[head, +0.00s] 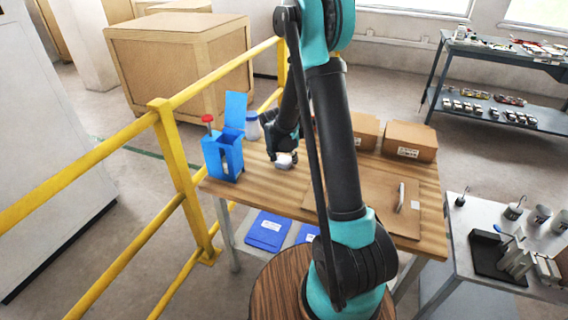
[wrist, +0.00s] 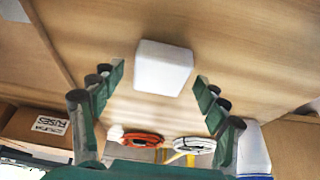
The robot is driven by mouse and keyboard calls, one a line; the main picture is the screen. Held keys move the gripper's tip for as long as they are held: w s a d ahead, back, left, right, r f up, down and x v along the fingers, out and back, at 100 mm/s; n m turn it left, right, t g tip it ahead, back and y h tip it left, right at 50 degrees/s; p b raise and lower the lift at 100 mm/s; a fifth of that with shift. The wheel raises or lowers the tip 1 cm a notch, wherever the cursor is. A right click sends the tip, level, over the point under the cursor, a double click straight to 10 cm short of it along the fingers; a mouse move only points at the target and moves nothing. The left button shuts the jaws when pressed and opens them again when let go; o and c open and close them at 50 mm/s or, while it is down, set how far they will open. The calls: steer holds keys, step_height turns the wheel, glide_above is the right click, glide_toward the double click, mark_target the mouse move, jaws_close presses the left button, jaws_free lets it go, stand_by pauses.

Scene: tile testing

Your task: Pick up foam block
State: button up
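The white foam block (wrist: 163,68) lies on the wooden table. In the head view the small white block (head: 284,161) sits right below my gripper (head: 283,153), partly covered by it. In the wrist view my gripper (wrist: 160,92) is open, with one finger on each side of the block's line. The block is ahead of the fingertips and clear of both fingers. Whether the fingertips reach down to the block's height cannot be told.
A blue holder (head: 223,158) with a red-topped item stands left of my gripper, and a white container (head: 253,127) stands behind it. Cardboard boxes (head: 409,141) are at the table's back right. A brown board (head: 405,222) lies at right. A yellow railing (head: 180,160) runs along the left.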

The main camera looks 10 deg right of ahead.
steer(key=c, duration=0.7)
steer(key=shift+r, duration=0.15)
